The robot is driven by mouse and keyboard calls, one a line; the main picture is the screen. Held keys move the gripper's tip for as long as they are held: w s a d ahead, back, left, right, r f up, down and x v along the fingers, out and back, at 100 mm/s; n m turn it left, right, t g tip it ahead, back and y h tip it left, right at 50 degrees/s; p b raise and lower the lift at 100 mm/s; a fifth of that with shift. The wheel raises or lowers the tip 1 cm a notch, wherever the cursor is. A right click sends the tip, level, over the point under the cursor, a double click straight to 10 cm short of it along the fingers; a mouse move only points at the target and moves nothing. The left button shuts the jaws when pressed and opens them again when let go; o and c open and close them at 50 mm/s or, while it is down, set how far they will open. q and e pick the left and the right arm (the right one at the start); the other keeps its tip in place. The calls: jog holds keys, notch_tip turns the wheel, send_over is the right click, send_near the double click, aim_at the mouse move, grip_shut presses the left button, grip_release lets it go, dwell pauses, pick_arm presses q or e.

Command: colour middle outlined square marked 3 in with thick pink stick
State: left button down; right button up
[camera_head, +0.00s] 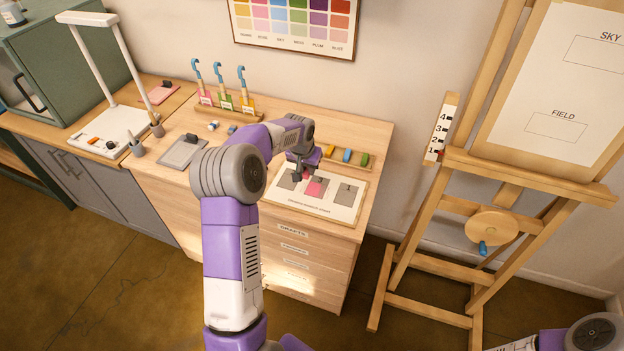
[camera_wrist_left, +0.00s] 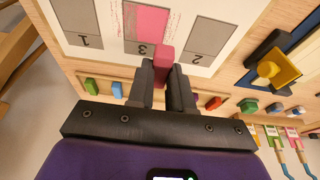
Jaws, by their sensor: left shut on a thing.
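The white sheet (camera_head: 316,209) lies on the wooden cabinet top and bears three grey squares in a row. The middle square marked 3 (camera_wrist_left: 147,22) is mostly pink, with a grey strip along the edge by its number and pink specks beyond its side. The squares marked 1 (camera_wrist_left: 78,18) and 2 (camera_wrist_left: 208,37) are plain grey. My left gripper (camera_head: 301,173) is over the sheet, shut on the thick pink stick (camera_wrist_left: 164,54). The stick's tip is at or just above the middle square; contact cannot be told. My right gripper is out of view.
Several coloured sticks, among them a blue one (camera_head: 347,155) and a green one (camera_head: 364,160), lie behind the sheet. Hooked tools stand in a rack (camera_head: 226,108) at the back. A grey pad (camera_head: 182,151) lies left. The easel (camera_head: 455,163) stands right of the cabinet.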

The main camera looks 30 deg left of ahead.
pick_arm(q)
jog(key=p, duration=0.3)
send_near(319, 189)
jog(key=w+d+r, duration=0.1)
jog(key=w+d, duration=0.1)
jog(key=shift+s+b+x, duration=0.25)
jog(key=shift+b+x, duration=0.65)
jog(key=shift+x, duration=0.2)
jog(key=shift+d+f+b, duration=0.15)
jog(key=shift+f+b, duration=0.85)
jog(key=shift+f, duration=0.65)
jog(key=shift+f+b, duration=0.7)
jog(key=shift+f, duration=0.2)
jog(key=shift+s+a+r, duration=0.1)
jog(key=shift+s+a, duration=0.05)
jog(key=shift+a, duration=0.55)
jog(key=shift+s+a+r, duration=0.1)
jog(key=shift+s+a, duration=0.05)
jog(key=shift+a, duration=0.5)
jog(key=shift+f, duration=0.25)
jog(key=shift+d, duration=0.1)
